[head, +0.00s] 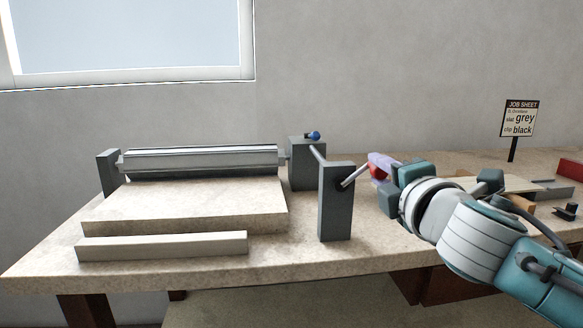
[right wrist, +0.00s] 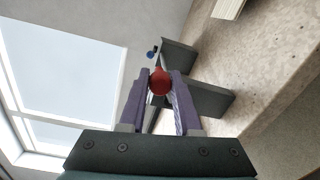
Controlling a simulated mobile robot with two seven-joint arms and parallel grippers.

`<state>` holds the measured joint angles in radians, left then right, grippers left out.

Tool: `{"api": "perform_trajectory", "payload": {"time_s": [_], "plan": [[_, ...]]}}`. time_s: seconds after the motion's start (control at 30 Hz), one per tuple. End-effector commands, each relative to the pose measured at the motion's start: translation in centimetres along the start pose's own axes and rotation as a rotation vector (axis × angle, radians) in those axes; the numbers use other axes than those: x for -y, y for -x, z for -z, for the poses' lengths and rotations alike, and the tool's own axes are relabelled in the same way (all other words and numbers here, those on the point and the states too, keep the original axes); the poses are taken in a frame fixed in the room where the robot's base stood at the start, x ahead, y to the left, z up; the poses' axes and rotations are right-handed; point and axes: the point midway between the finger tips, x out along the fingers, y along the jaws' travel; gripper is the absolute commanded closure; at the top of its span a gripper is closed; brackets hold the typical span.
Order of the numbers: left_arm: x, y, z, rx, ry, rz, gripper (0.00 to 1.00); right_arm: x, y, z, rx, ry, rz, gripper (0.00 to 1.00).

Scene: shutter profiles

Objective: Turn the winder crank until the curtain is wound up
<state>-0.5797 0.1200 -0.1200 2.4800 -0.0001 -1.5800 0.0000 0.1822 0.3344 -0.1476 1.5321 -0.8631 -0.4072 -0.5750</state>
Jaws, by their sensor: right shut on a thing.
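The curtain roller (head: 200,161), a grey slatted cylinder, lies level between a dark end post and a dark housing (head: 305,170). A thin shaft runs from the housing to a dark upright post (head: 336,205). The metal crank arm (head: 353,177) sticks out from this post towards my right gripper (head: 376,168). My right gripper's purple fingers are shut on the red crank knob, which shows between them in the right wrist view (right wrist: 159,81). No curtain is seen hanging below the roller. My left gripper is not in view.
A pale raised slab (head: 185,207) lies below the roller, with a light bar (head: 162,246) in front. A blue ball (head: 313,135) tops the housing. A job sheet sign (head: 520,118) stands at the back right. A red box (head: 570,169) is at the right edge.

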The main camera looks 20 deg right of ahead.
Motion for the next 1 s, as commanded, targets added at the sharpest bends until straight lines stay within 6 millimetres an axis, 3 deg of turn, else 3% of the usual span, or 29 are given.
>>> {"api": "perform_trajectory", "payload": {"time_s": [0.03,0.07,0.3,0.67,1.0], "plan": [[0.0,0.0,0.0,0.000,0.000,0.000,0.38,-0.3,0.0,0.0,-0.002,-0.003,-0.007,1.00],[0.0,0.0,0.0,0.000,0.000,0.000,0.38,-0.3,0.0,0.0,-0.002,-0.004,-0.007,0.67],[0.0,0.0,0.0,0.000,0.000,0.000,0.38,-0.2,0.0,0.0,-0.001,-0.003,-0.004,0.40],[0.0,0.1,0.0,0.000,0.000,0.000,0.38,-0.1,0.6,0.0,-0.001,-0.002,-0.001,0.39],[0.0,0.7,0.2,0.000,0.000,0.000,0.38,0.0,6.5,0.1,-0.003,-0.004,0.000,0.39]]}}
